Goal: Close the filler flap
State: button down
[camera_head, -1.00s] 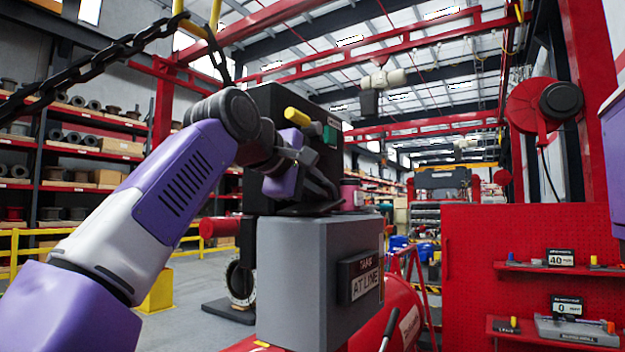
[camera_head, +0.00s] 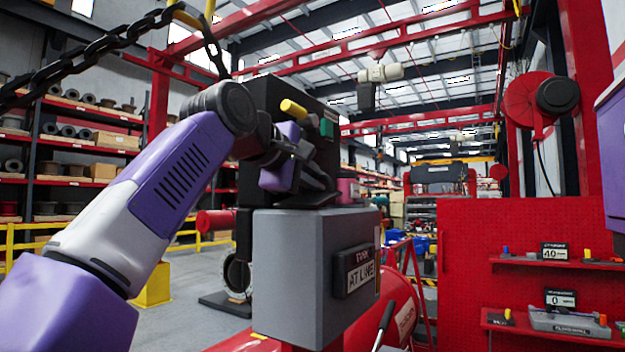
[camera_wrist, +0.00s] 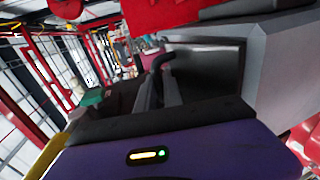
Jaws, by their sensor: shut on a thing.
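The grey box (camera_head: 290,270) with the "TANK AT LINE" sign (camera_head: 357,270) stands in the middle of the head view. My gripper (camera_head: 325,185) is just above its top, in front of a tall black housing (camera_head: 258,100). In the wrist view my gripper's two grey fingers (camera_wrist: 163,78) are shut around a black hooked handle (camera_wrist: 165,59). A dark flat panel (camera_wrist: 215,70), seemingly the filler flap, lies beside the handle, next to the grey box (camera_wrist: 285,65). The flap's hinge and exact angle cannot be made out.
A yellow knob (camera_head: 293,108) and a green block (camera_head: 327,128) stick out of the black housing close to my gripper. A red tank (camera_head: 400,300) lies below the box. A red pegboard (camera_head: 470,270) with shelves stands at right. A chain (camera_head: 90,60) hangs at upper left.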

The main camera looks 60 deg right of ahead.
aim_at(298, 203)
jog(key=shift+s+d+r, duration=0.4)
jog(key=shift+s+r, duration=0.15)
jog(key=shift+r, duration=0.05)
jog(key=c, duration=1.7)
grip_release()
jog(key=shift+d, duration=0.1)
jog(key=shift+o, duration=1)
jog(key=shift+d+f, duration=0.1)
jog(key=shift+d, duration=0.1)
jog(key=shift+w+a+f, duration=0.1)
jog(key=shift+a, duration=0.05)
jog(key=shift+w+f, duration=0.1)
jog(key=shift+a+b, duration=0.3)
jog(key=shift+a, duration=0.3)
jog(key=b+v, duration=0.1)
jog(key=v, duration=0.5)
jog(key=shift+a+r, duration=0.25)
jog(key=shift+a, duration=0.05)
